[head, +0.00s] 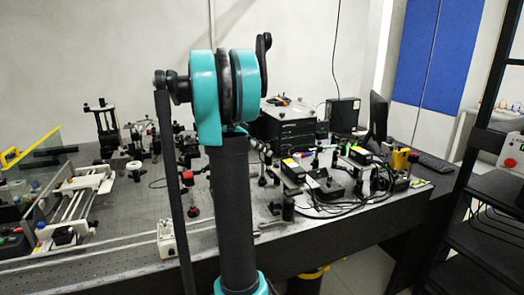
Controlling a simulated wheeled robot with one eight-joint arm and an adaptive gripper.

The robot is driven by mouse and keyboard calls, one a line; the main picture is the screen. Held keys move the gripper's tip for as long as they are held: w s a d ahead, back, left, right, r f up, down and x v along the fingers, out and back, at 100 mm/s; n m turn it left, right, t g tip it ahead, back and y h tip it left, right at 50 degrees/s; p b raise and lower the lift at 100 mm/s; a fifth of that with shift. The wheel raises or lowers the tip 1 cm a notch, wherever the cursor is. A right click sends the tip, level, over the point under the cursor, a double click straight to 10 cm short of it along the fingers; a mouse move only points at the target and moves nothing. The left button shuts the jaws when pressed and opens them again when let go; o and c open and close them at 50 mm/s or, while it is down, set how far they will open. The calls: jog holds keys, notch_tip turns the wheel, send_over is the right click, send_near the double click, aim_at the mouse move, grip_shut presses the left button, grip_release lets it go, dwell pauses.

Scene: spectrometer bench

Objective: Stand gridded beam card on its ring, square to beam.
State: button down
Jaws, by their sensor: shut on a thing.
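My gripper is not in view. My own arm, with teal joints and dark links, rises through the middle of the head view and hides part of the bench behind it. I cannot make out the gridded beam card or its ring; the bench parts are small and crowded, and some are behind my arm. The perforated optical bench (130,215) spans the view from left to centre right.
A rail assembly (80,195) and a yellow-handled frame (35,148) stand at the left. A black instrument stack (290,130) is at the back. Cabled boxes (328,188) crowd the right side. A black shelf rack (480,200) stands at the far right.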

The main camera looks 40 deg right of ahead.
jog(key=shift+f, duration=0.3)
jog(key=c, duration=0.6)
grip_release()
jog(key=shift+f, duration=0.1)
jog(key=v, duration=1.2)
